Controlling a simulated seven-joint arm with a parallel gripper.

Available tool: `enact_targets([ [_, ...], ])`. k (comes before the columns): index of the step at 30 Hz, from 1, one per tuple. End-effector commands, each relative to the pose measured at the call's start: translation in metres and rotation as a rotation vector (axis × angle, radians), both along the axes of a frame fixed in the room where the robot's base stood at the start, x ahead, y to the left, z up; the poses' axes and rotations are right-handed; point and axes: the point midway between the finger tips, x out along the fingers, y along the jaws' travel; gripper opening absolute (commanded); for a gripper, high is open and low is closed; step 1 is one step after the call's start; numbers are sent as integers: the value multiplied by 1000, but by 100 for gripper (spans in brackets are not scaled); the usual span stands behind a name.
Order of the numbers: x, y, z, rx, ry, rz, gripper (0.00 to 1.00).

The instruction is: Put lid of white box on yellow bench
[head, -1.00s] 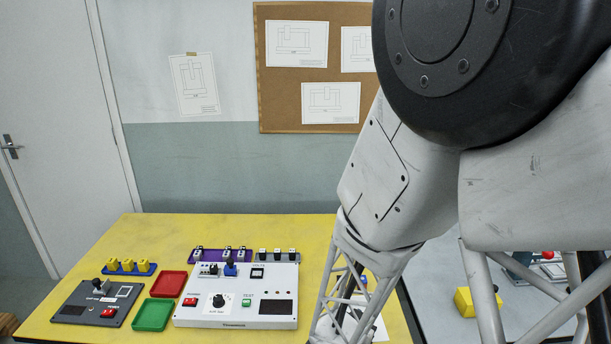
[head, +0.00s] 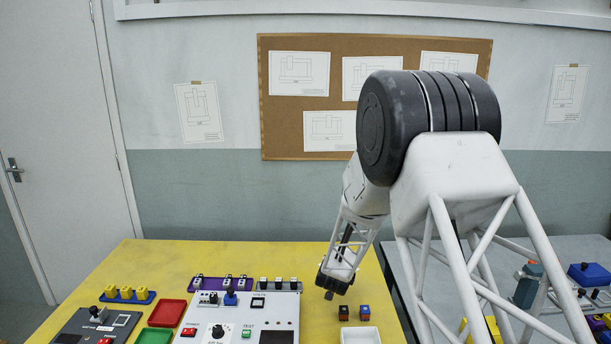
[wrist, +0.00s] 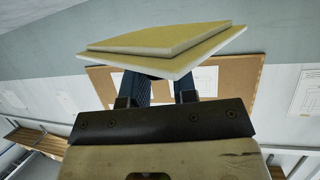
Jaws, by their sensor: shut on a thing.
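My gripper (wrist: 158,92) is shut on a flat, pale yellowish two-step panel, which looks like the lid (wrist: 165,45), in the wrist view. The lid is held up in front of the wall, clear of any surface in that view. In the head view, the far end of my arm is above the back right of the yellow bench (head: 240,255); I cannot make out the fingers or the lid there. A white open box (head: 361,337) stands on the bench's right side, cut off by the lower picture edge.
Two small dark blocks with coloured tops (head: 354,313) are behind the white box. A white control panel (head: 208,322), red tray (head: 167,313), green tray (head: 154,337) and blue rack of yellow pieces (head: 127,296) fill the left. A grey table (head: 400,265) is at right.

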Motion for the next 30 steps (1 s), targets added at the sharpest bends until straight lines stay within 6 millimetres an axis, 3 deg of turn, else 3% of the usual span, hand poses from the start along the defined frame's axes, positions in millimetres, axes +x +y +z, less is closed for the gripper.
enact_targets([
  [3, 43, -10, -1, -1, -1, 43, 2],
  [9, 108, -32, -1, -3, 0, 117, 2],
  [15, 154, -53, -1, -2, -1, 166, 2],
  [21, 175, -64, -1, 0, 0, 187, 2],
  [30, 180, -66, -1, 0, -1, 193, 2],
])
